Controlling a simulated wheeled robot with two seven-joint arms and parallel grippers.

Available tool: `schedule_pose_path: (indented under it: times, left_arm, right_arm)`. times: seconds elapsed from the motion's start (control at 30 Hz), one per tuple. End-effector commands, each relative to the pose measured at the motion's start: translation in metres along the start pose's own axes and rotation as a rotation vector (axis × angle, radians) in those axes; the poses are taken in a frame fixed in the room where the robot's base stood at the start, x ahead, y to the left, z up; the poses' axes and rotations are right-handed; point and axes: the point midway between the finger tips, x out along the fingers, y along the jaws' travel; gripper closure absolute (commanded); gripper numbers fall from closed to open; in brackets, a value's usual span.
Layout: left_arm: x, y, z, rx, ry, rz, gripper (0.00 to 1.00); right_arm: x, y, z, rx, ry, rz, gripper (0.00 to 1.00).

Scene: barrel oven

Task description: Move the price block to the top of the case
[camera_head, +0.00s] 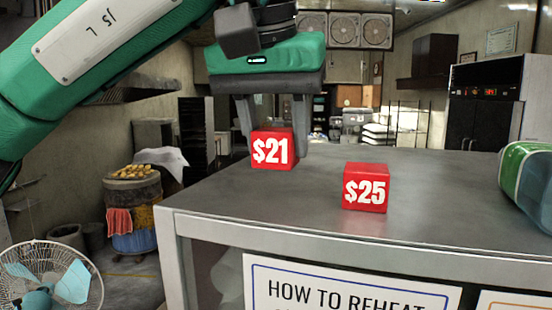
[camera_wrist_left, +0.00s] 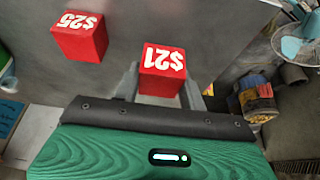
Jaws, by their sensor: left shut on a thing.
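A red block marked $21 (camera_head: 272,151) is between the two fingers of my left gripper (camera_head: 274,140), which is shut on it. The block is at the left part of the top of the grey metal case (camera_head: 440,180). I cannot tell whether it touches the top or is just above it. In the left wrist view the $21 block (camera_wrist_left: 163,76) also shows between the fingers. A second red block, marked $25 (camera_head: 366,187), sits on the case top, nearer the front and to the right, apart from the gripper. It also shows in the left wrist view (camera_wrist_left: 79,40). My right gripper is not in view.
A sign reading "HOW TO REHEAT" (camera_head: 345,285) is on the case front. A green and white rounded part (camera_head: 530,180) is at the right edge. A barrel oven (camera_head: 133,210) and a fan (camera_head: 45,280) stand left of the case. The case top behind the $25 block is clear.

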Motion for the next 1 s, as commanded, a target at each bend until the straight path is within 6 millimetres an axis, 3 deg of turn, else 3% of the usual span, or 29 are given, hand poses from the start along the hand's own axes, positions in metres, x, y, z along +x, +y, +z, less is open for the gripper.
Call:
schedule_pose_path:
  times: [0.23, 0.63, 0.67, 0.77, 1.0]
  left_arm:
    - [0.029, -0.001, 0.012, 0.001, -0.002, -0.001, 0.82]
    - [0.035, 0.0, 0.014, 0.001, -0.001, 0.0, 0.82]
    - [0.034, 0.0, 0.014, 0.001, -0.001, 0.0, 0.55]
    - [0.034, 0.0, 0.014, 0.001, -0.001, -0.001, 0.37]
    - [0.034, 0.0, 0.014, 0.001, -0.001, 0.0, 0.37]
  right_arm:
    - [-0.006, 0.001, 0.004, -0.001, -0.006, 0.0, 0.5]
    - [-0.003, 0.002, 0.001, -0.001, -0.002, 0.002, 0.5]
    - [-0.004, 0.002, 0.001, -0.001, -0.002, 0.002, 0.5]
    - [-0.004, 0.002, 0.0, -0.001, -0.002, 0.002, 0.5]
    - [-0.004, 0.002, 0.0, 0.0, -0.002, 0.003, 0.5]
